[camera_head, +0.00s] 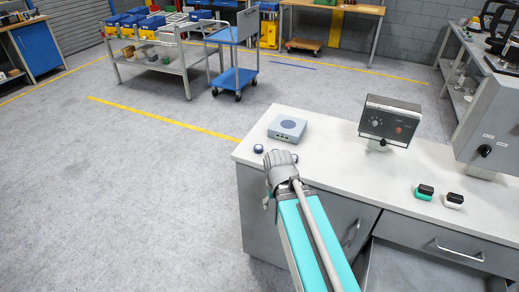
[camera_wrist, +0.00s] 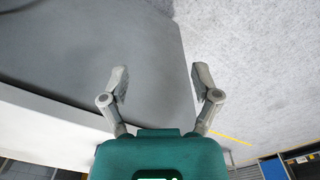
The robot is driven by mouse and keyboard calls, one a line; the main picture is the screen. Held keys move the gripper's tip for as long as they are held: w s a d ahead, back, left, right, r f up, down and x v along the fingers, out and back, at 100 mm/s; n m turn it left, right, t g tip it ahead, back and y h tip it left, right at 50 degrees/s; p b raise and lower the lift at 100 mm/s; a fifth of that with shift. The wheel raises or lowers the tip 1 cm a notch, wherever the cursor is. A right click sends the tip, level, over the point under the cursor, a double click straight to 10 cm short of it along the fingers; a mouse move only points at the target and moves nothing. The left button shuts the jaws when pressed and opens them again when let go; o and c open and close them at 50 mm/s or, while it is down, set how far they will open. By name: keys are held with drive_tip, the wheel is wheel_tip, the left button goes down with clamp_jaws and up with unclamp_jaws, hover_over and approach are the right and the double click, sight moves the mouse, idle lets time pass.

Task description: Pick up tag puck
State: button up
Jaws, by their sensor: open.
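Two small dark round pieces lie on the white worktop (camera_head: 335,160) near its left corner. One puck-like piece (camera_head: 258,148) is left of my gripper (camera_head: 278,160); the other (camera_head: 294,158) is just right of it, partly hidden. I cannot tell which is the tag puck. My gripper is near the worktop's left edge in the head view, and its fingertips are hard to make out there. In the wrist view my gripper (camera_wrist: 160,80) has its two fingers wide apart with nothing between them. No puck shows in the wrist view.
A grey-blue box with a round top (camera_head: 287,128) stands behind my gripper. A control panel (camera_head: 390,120) is to its right. A teal-and-black piece (camera_head: 424,192) and a white-and-black piece (camera_head: 453,200) sit farther right. The floor left of the worktop is clear.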

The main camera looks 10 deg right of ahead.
drive_tip(key=shift+o, duration=0.2)
drive_tip(key=w+n+h+b, duration=0.1)
drive_tip(key=w+n+h, duration=0.2)
drive_tip(key=w+n, duration=0.2)
drive_tip(key=shift+w+a+f+t, duration=0.2)
drive_tip(key=shift+w+f+t, duration=0.15)
drive_tip(key=shift+w, duration=0.25)
drive_tip(key=w+a+r+n+t+h+b, duration=0.2)
drive_tip(key=w+a+r+n+h, duration=0.1)
drive_tip(key=w+n, duration=0.5)
drive_tip(key=w+a+r+n+t+h+b, duration=0.2)
drive_tip(key=w+a+r+n+t+h, duration=0.1)
drive_tip(key=w+a+n+h, duration=0.3)
drive_tip(key=w+a+r+n, duration=0.1)
drive_tip(key=w+a+n, duration=0.1)
drive_tip(key=w+n, duration=0.1)
drive_tip(key=shift+w+n, duration=0.15)
drive_tip(key=shift+n, duration=0.55)
drive_tip(key=b, duration=0.3)
approach(260, 145)
drive_tip(key=x, duration=0.3)
drive_tip(key=shift+d+f, duration=0.15)
drive_tip(key=shift+f, duration=0.05)
drive_tip(key=shift+d+f, duration=0.1)
drive_tip(key=shift+d, duration=0.3)
